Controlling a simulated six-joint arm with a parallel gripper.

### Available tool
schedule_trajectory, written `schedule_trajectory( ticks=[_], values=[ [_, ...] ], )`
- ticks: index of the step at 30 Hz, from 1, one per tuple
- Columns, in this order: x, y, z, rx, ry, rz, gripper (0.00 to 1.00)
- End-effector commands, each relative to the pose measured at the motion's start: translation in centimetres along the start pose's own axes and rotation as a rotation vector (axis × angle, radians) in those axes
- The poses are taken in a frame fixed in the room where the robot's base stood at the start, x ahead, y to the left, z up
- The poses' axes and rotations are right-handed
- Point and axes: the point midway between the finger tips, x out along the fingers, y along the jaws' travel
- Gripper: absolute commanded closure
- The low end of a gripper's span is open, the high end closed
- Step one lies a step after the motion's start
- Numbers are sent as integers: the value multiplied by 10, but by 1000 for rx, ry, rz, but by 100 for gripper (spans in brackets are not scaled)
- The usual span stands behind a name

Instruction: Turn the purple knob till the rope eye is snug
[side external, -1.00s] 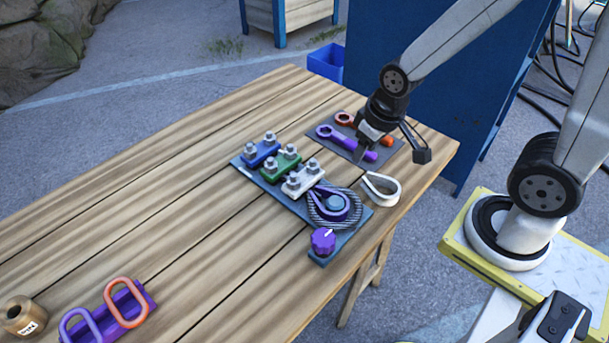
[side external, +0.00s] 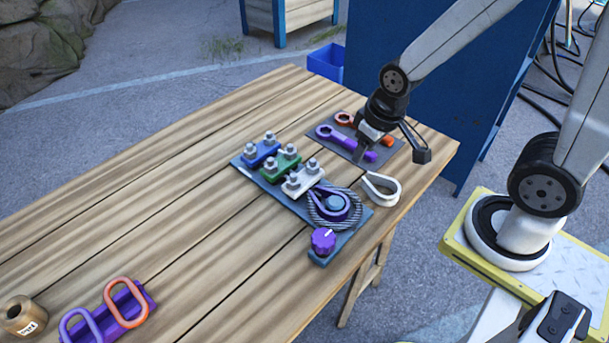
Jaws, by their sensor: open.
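The purple knob (side external: 323,240) stands at the near right end of a dark plate, with a light pointer mark on its top. Beside it the grey rope eye (side external: 318,219) loops around a purple thimble (side external: 350,213) with a grey-blue pin in its middle. I cannot tell how tightly the rope sits. White, green and blue clamps with bolts line the plate beyond. My gripper (side external: 364,158) is open and points down above the tool mat, away from the knob, close to the purple wrench; part of the wrench is hidden behind it.
A dark mat holds a purple wrench (side external: 329,132) and an orange wrench (side external: 344,118). A loose white thimble (side external: 388,194) lies near the table's right edge. A purple rack (side external: 147,297) with links and a brass cylinder (side external: 20,315) are at front left. The wooden table's middle is clear.

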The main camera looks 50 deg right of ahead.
Motion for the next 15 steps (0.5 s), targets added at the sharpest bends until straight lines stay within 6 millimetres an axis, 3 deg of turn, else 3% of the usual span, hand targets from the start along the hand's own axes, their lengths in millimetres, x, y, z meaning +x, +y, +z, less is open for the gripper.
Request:
schedule_trajectory(
  ticks=[1, 2, 6, 11, 15],
  values=[
    [0, 0, 0, 0, 0, 0, 47],
    [0, 0, 0, 0, 0, 0, 41],
    [0, -2, 0, -20, -3, -2, 0],
    [2, -13, -1, -129, -18, -11, 0],
    [6, -33, 0, -328, -47, -29, 0]
  ],
)
